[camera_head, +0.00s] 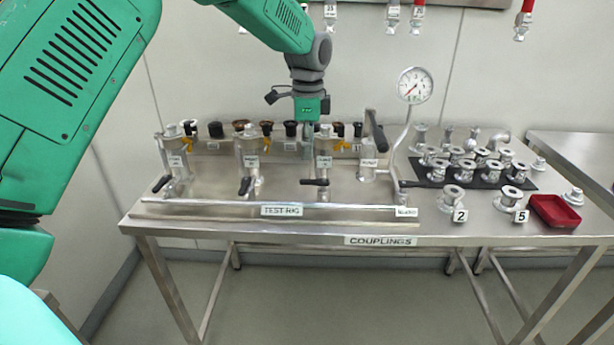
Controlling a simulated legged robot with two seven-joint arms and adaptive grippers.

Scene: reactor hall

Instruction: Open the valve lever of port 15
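My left arm comes in from the upper left. Its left gripper (309,128) points down over the back of the test rig, near the row of dark-capped ports. Its fingers are small, dark and partly lost among the fittings, so I cannot tell whether they are open. Several upright ports with black levers stand at the front of the rig, one lever (315,182) at front centre, and another black lever (376,131) stands raised at the right. Yellow levers (267,143) show on the back row. The port labels are too small to read, so I cannot pick out port 15. My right gripper is not in view.
The steel test rig plate (215,190) sits on a bench. A pressure gauge (414,86) rises at the right on a bent pipe. Loose couplings stand on a black mat (412,168) beside a red tray (554,211). Red-handled fittings (522,22) hang on the wall above.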

